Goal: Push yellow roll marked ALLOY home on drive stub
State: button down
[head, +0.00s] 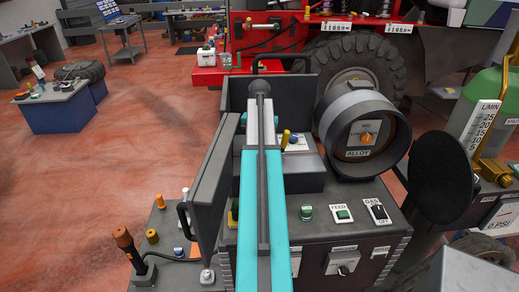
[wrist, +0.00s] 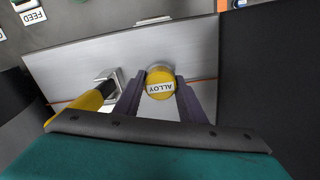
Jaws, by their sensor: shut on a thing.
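In the wrist view the yellow roll (wrist: 159,87) marked ALLOY sits between the two dark fingers of my gripper (wrist: 158,92), which is shut on it. The label reads upside down. A grey round part, perhaps the drive stub (wrist: 158,69), shows just behind the roll against a pale metal panel. I cannot tell how far the roll is seated on it. In the head view my arm covers the inside of the welder box, and the roll and fingers are hidden.
A yellow-and-black lever (wrist: 87,101) by a metal bracket (wrist: 108,79) stands close left of my fingers. Orange wire (wrist: 203,78) crosses the panel. Dark walls flank the bay. In the head view an open door (head: 211,190) is left of my arm and a spool drum (head: 357,108) right.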

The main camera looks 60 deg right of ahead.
jog(key=shift+f, duration=0.85)
jog(key=c, duration=1.1)
grip_release()
jog(key=shift+r, duration=0.1)
jog(key=shift+r+p, duration=1.35)
jog(key=shift+r, duration=2.35)
